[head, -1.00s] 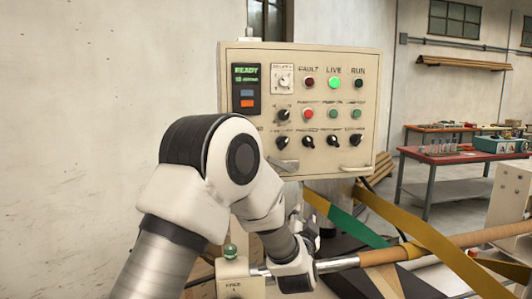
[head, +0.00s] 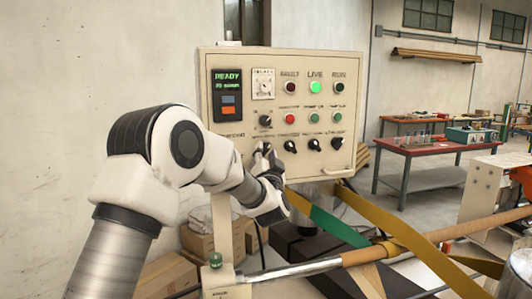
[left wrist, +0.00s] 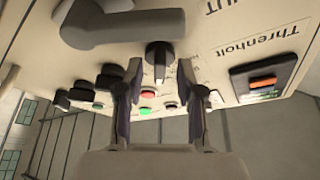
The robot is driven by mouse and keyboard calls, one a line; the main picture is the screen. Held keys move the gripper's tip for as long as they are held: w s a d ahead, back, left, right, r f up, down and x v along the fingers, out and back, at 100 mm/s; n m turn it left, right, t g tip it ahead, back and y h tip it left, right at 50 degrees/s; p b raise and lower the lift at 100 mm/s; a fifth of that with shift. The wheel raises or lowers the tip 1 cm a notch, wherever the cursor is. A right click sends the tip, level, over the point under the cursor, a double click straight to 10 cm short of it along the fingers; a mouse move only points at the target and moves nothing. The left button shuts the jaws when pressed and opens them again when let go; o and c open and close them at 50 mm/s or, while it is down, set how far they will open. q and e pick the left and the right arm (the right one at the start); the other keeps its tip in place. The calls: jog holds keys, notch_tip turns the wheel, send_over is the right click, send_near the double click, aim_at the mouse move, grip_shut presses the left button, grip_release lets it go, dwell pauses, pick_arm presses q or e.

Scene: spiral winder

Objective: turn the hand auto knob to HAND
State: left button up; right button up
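The control panel (head: 225,60) carries several black selector knobs, with labels too small to read, so I cannot tell which is the hand auto knob. My left gripper (head: 270,165) is in front of the panel's lower left, by the leftmost bottom-row knob (head: 264,148). In the left wrist view, which is upside down, my gripper (left wrist: 160,92) is open. A black knob (left wrist: 159,56) with a pale pointer line shows between its fingers, seemingly beyond the tips; contact cannot be judged. My right gripper is not in view.
A grey handle (left wrist: 125,27) juts from the panel close to the gripper. Other bottom-row knobs (head: 315,145) stand to the right. Below are a wrapped roller (head: 365,256) and yellow and green straps (head: 335,226). A red table (head: 435,147) stands farther back.

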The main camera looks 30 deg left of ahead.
pick_arm(q)
jog(key=shift+d, duration=0.15)
grip_shut()
jog(key=shift+f+n+y+b, duration=0.15)
jog(key=shift+n+y+b, duration=0.15)
jog(key=shift+n+b, duration=0.3)
jog(key=n+g+y+b, duration=0.1)
jog(key=n+b, duration=0.1)
jog(key=n, duration=0.2)
jog(key=n+g+y+b, duration=0.2)
jog(key=n+b, duration=0.1)
jog(key=n, duration=0.1)
jog(key=n+g+y+b, duration=0.1)
jog(key=n+y+b, duration=0.1)
jog(key=n, duration=0.3)
jog(key=shift+w+d+f+g+b, duration=0.1)
jog(key=shift+w+d+g+b, duration=0.15)
jog(key=shift+b, duration=0.4)
jog(key=n+g, duration=0.1)
jog(key=n, duration=0.2)
jog(key=n+g, duration=0.1)
jog(key=n, duration=0.1)
jog(key=shift+r+n+g+y+b, duration=0.2)
jog(key=shift+n+g+y+b, duration=0.15)
jog(key=shift+n+y+b, duration=0.05)
